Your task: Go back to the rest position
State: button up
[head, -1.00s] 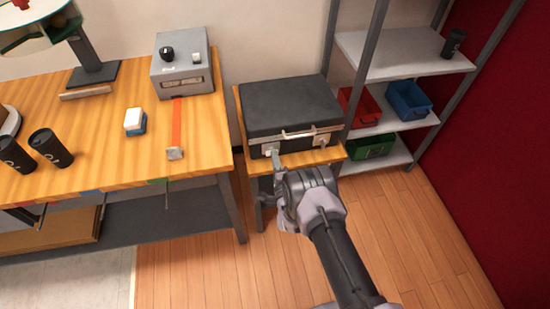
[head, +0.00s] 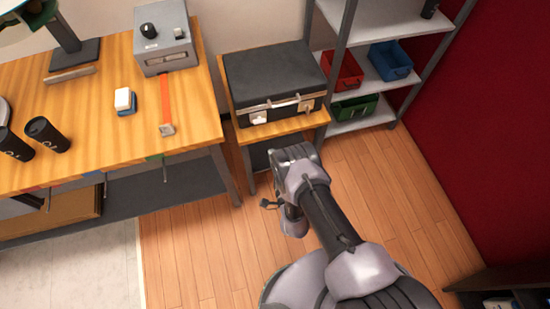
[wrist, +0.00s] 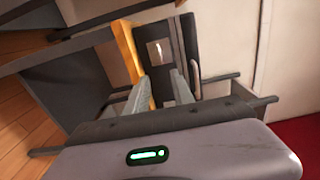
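My gripper (wrist: 161,88) shows two grey fingers in the wrist view, spread apart with nothing between them. In the head view my arm reaches up from the bottom, its end in front of and below the small wooden stand (head: 290,128), clear of it. The fingers are mostly hidden behind the arm there. The black case (head: 275,76) lies closed on the stand, its handle and two latches facing me. The wrist view shows part of the case (wrist: 187,40) beyond the fingertips, tilted in the picture.
The wooden workbench (head: 90,140) on the left holds a grey control box (head: 165,40), an orange strip, a white-and-blue block and dark cups. A shelf rack (head: 375,110) with red, blue and green bins stands behind right. Floor on the right is open; a dark shelf sits bottom right.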

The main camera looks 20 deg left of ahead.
jog(key=v, duration=0.2)
jog(key=shift+s+d+p, duration=0.1)
jog(key=shift+s+p, duration=0.15)
jog(key=shift+p, duration=0.1)
